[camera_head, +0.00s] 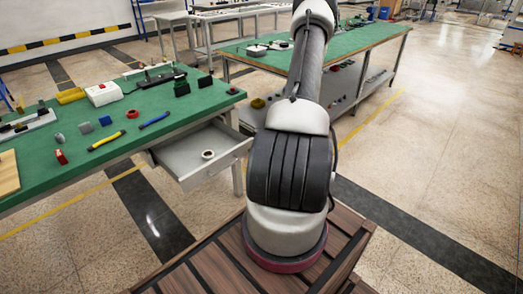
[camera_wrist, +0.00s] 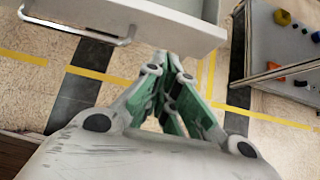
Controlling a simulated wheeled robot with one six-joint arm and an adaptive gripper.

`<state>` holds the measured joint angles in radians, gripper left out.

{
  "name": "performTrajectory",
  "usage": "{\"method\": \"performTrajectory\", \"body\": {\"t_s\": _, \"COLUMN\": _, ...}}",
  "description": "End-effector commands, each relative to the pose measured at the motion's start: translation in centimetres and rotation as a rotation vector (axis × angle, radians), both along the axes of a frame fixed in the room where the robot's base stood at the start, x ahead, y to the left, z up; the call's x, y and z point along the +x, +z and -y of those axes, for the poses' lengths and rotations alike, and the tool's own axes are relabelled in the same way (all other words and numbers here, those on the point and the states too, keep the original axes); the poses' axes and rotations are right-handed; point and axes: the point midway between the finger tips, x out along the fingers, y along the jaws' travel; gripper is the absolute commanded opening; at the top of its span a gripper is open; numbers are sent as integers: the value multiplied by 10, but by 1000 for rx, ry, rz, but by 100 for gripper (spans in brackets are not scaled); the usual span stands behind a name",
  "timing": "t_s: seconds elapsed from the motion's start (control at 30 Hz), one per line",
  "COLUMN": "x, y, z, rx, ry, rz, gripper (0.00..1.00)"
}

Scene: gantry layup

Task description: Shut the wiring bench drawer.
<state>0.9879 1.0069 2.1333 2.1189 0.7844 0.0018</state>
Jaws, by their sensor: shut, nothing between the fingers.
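The wiring bench drawer (camera_head: 201,152) is pulled out under the green-topped bench (camera_head: 100,128) in the head view. A small white ring or roll (camera_head: 208,154) lies in it. In the wrist view the drawer's pale front panel (camera_wrist: 160,22) crosses the top, with a bar handle (camera_wrist: 75,32) at the left. My gripper (camera_wrist: 168,62) is shut and empty, its fingers pointing toward the right half of that panel. I cannot tell whether the tips touch it. In the head view my gripper is hidden behind my own arm.
On the bench top lie a white box (camera_head: 103,94), a blue-handled tool (camera_head: 154,120), a yellow tool (camera_head: 106,140) and other small parts. A second green bench (camera_head: 350,45) with a lower shelf stands behind my arm. The floor at the right is clear.

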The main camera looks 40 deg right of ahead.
Motion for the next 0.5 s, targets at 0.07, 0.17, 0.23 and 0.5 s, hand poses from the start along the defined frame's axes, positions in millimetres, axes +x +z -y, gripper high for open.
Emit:
{"method": "performTrajectory", "body": {"t_s": 0.07, "x": 14, "y": 0, "z": -1, "rx": -3, "ry": 5, "rz": 1, "gripper": 0}}
{"method": "performTrajectory", "body": {"t_s": 0.17, "x": 27, "y": 0, "z": -2, "rx": -1, "ry": 4, "rz": 1, "gripper": 0}}
{"method": "performTrajectory", "body": {"t_s": 0.23, "x": 33, "y": 0, "z": -1, "rx": -1, "ry": 3, "rz": 1, "gripper": 0}}
{"method": "performTrajectory", "body": {"t_s": 0.5, "x": 40, "y": 0, "z": -2, "rx": 0, "ry": 0, "rz": 0, "gripper": 0}}
